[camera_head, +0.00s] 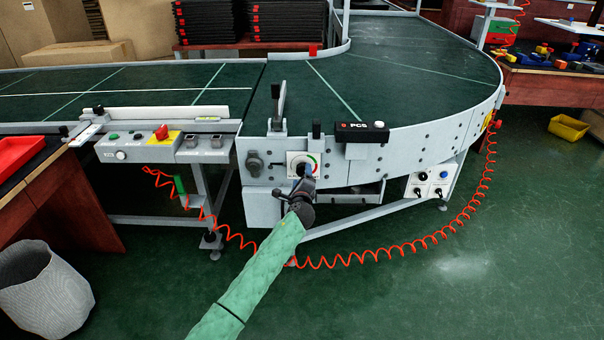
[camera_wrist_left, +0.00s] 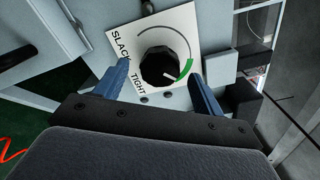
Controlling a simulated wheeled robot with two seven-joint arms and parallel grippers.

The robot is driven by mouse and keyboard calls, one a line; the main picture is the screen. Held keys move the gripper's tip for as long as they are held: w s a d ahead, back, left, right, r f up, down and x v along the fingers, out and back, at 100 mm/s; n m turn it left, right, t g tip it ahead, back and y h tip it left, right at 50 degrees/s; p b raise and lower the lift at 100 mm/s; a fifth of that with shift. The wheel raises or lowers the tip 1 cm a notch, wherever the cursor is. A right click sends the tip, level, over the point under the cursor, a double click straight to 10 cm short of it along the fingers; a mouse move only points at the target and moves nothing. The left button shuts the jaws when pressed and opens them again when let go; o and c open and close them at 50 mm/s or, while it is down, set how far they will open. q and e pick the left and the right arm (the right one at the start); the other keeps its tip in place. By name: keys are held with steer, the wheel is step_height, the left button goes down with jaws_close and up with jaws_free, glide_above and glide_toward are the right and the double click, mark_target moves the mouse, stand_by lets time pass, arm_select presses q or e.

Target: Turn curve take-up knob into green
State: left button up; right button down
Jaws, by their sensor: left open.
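The take-up knob (camera_wrist_left: 155,68) is black and round, on a white dial plate (camera_wrist_left: 150,38) marked SLACK and TIGHT. A dark arc runs around it and ends in a green band (camera_wrist_left: 184,70) at the lower right. A small white mark on the knob points to the lower right, near the lower end of the green band. My left gripper (camera_wrist_left: 160,70) is open, with one blue finger on each side of the knob; I cannot tell whether they touch it. In the head view the gripper (camera_head: 304,182) is just in front of the dial plate (camera_head: 293,159) and partly hides the knob.
The curved green conveyor (camera_head: 420,75) stands behind the panel. A black PCS box (camera_head: 355,133) is to the right of the dial, and a lever (camera_head: 278,105) rises at the upper left. A coiled red cable (camera_head: 370,258) hangs below.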

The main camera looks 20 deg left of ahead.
arm_select(q)
steer(key=v, duration=0.4)
steer(key=shift+s, duration=0.15)
stand_by(0.4)
